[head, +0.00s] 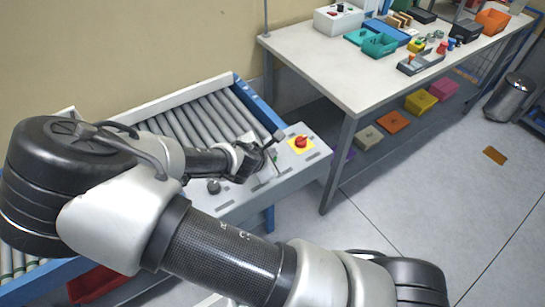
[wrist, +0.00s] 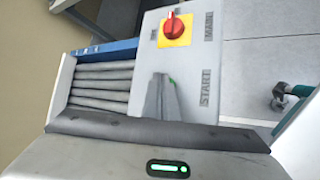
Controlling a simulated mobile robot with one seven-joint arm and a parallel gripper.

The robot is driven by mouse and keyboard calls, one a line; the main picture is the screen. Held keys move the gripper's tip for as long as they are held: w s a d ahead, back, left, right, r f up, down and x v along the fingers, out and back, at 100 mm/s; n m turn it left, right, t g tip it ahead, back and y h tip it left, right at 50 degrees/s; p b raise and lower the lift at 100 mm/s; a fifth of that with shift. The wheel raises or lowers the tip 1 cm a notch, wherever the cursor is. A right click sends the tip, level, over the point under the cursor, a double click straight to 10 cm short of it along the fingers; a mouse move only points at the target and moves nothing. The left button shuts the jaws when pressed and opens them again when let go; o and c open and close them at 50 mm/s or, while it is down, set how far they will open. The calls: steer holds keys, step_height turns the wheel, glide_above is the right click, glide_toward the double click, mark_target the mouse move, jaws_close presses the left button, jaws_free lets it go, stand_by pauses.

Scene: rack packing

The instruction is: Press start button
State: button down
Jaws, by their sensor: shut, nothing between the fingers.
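The grey control panel (head: 304,170) stands at the end of the roller conveyor; it also shows in the wrist view (wrist: 146,58). A START label (wrist: 205,87) is printed on it. I cannot tell whether the fingertips touch the button.
A red knob (wrist: 174,26) on a yellow plate sits further along the panel, by the MAIN label (wrist: 209,26). A dark round knob (head: 214,187) is at the panel's near left. Conveyor rollers (head: 190,125) lie behind. A white table (head: 340,75) with bins stands at the right.

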steer(key=shift+f, duration=0.4)
stand_by(0.5)
steer(key=shift+r, duration=0.15)
steer(key=shift+r+p, duration=0.55)
steer(key=shift+r, duration=0.1)
step_height(320, 180, up, 5)
steer(key=p, duration=0.4)
steer(key=shift+r+p, duration=0.1)
steer(key=shift+p, duration=0.2)
